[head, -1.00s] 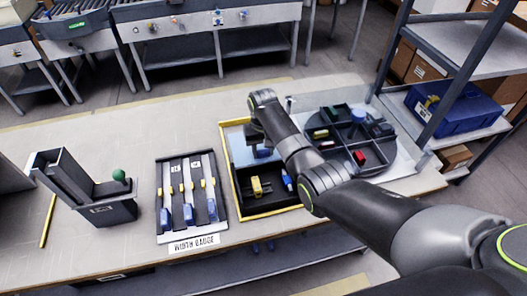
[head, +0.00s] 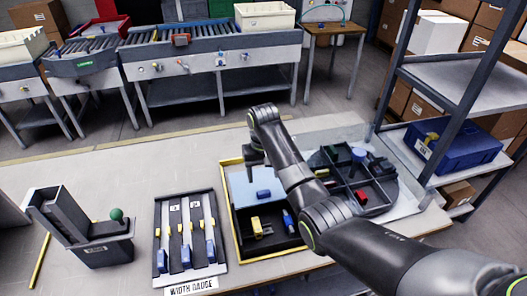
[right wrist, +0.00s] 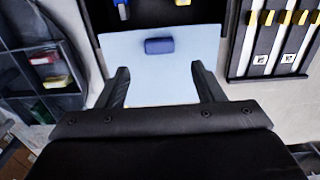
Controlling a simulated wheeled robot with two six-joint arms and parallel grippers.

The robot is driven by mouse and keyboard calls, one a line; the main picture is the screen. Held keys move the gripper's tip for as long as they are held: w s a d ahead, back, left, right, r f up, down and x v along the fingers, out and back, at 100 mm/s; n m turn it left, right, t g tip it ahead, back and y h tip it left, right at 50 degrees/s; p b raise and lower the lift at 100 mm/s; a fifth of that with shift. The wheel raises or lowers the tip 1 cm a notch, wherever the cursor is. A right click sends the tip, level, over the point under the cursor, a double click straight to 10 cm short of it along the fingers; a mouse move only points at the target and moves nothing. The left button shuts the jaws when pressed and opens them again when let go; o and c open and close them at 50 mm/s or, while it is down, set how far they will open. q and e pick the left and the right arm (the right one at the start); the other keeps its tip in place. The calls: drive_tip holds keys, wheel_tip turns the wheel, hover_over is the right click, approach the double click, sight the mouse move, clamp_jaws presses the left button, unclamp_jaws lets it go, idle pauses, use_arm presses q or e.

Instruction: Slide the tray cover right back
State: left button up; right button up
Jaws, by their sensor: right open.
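The yellow-rimmed black tray (head: 238,236) sits on the table near the middle of the head view. Its pale blue cover (head: 238,182) lies over the far part, leaving the near part open. A dark blue handle block (head: 264,195) stands on the cover, and it also shows in the right wrist view (right wrist: 159,46). In the open part lie a yellow item (head: 258,226) and a blue item (head: 289,222). My right gripper (head: 254,160) is open and empty above the cover, clear of the handle. In the right wrist view its fingers (right wrist: 163,82) stand apart, with the handle ahead of them. My left gripper is out of view.
A round divided organizer (head: 345,190) with small parts stands right of the tray. A width gauge board (head: 208,262) lies to the left, with a dark stand with a green knob (head: 117,214) beyond it. A shelf rack (head: 450,72) stands at the right.

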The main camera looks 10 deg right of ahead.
wheel_tip(320, 180, up, 10)
drive_tip(key=p, duration=0.4)
drive_tip(key=shift+f+p, duration=0.15)
drive_tip(key=shift+p, duration=0.15)
drive_tip(key=shift+f, duration=0.1)
